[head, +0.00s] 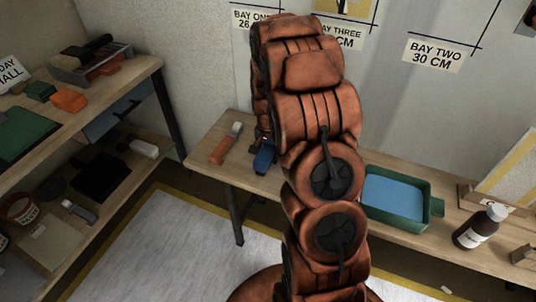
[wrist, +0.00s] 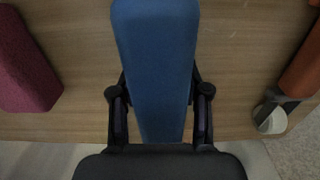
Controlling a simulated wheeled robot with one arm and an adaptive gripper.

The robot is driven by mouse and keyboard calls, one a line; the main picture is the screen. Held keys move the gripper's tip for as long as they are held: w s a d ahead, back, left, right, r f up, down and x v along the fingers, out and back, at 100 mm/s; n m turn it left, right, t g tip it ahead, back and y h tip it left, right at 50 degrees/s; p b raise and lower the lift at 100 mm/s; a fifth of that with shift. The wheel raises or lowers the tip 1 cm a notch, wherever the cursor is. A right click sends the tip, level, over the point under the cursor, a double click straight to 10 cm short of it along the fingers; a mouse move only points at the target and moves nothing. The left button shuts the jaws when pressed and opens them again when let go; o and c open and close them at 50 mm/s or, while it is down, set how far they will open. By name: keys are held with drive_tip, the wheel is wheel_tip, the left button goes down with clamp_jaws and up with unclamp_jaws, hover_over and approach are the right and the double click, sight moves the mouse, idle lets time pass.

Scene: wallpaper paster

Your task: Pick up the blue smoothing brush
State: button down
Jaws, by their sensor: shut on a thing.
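The blue smoothing brush (wrist: 155,50) fills the middle of the wrist view, lengthwise between the two fingers of my gripper (wrist: 160,88). The fingers are shut on its sides. In the head view the brush (head: 264,158) shows as a small blue shape at the bench, left of my arm. My gripper (head: 264,138) is mostly hidden behind my arm there. I cannot tell whether the brush touches the bench top or is just above it.
The wooden bench (head: 460,228) runs along the wall. An orange-handled tool (head: 225,145) lies left of the brush. A green tray (head: 398,195) and a dark bottle (head: 480,226) stand to the right. A maroon block (wrist: 25,65) is left in the wrist view.

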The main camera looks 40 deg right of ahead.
sight(268, 148)
drive_tip(key=shift+r, duration=0.1)
drive_tip(key=shift+r, duration=1.55)
drive_tip(key=shift+s+r, duration=0.15)
drive_tip(key=shift+r, duration=0.05)
drive_tip(key=s+a, duration=0.3)
drive_tip(key=s, duration=0.4)
drive_tip(key=s+a+r, duration=0.1)
drive_tip(key=s+a, duration=0.3)
drive_tip(key=s, duration=0.3)
drive_tip(key=shift+r, duration=0.15)
